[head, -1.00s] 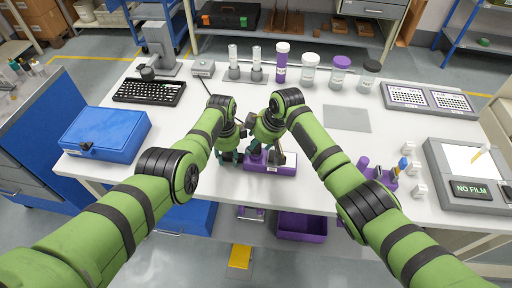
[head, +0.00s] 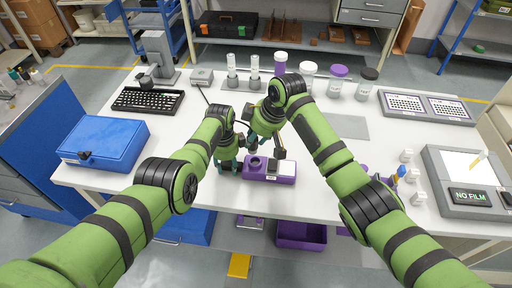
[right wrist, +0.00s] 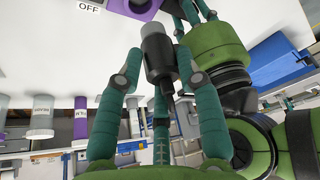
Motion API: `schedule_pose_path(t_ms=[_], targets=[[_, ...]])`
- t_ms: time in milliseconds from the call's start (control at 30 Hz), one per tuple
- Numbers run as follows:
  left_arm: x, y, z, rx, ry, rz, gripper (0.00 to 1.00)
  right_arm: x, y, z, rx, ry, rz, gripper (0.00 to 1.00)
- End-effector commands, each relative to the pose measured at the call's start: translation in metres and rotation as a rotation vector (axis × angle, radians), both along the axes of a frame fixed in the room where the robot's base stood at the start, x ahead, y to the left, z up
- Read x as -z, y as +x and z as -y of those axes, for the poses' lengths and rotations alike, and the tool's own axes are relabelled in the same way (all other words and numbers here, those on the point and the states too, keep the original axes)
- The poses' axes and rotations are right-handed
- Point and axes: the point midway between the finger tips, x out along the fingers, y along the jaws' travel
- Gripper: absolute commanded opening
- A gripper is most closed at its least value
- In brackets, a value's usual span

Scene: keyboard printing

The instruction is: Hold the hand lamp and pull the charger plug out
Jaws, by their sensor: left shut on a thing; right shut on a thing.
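The hand lamp (head: 287,178) is a purple body with a white and black top and an "OFF" label, lying on the white table. Its purple end also shows at the top of the right wrist view (right wrist: 127,9). My left gripper (head: 228,166) is at the lamp's left end, shut on it; the contact is partly hidden. My right gripper (head: 255,144) is above that end, shut on the black charger plug (right wrist: 158,55). The plug's grey tip points toward the lamp, and a round dark opening shows on the lamp below it.
A blue case (head: 103,140) and a keyboard (head: 148,101) are on the left. Several capped bottles (head: 307,78) stand behind. A grey device reading "NO FILM" (head: 470,196) and small white bottles (head: 418,198) are on the right. The table's front edge is close to the lamp.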

Motion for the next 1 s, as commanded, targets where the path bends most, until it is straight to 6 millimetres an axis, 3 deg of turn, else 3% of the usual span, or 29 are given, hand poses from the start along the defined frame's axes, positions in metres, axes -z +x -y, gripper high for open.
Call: schedule_pose_path(t_ms=[100, 233, 567, 600, 633, 1000], targets=[[0.001, -0.001, -0.001, 0.0, 0.001, -0.002, 0.0, -0.022, 0.001, 0.001, 0.0, -0.001, 0.003, 0.0], [0.0, 0.0, -0.001, 0.0, 0.002, -0.002, 0.0, -0.035, 0.0, 0.001, 0.002, -0.002, 0.001, 0.0], [0.0, 0.0, -0.002, -0.001, 0.003, -0.002, 0.0, -0.04, 0.0, 0.002, 0.003, -0.004, -0.001, 0.0], [0.0, 0.0, -0.002, -0.001, 0.003, -0.002, 0.56, -0.04, 0.0, 0.002, 0.003, -0.004, -0.001, 0.0], [0.0, 0.0, -0.002, -0.001, 0.003, -0.002, 0.67, -0.04, 0.0, 0.002, 0.003, -0.004, -0.001, 0.0], [-0.001, 0.0, -0.002, -0.001, 0.003, 0.0, 0.67, -0.039, 0.0, 0.002, 0.003, -0.004, -0.001, 0.0]])
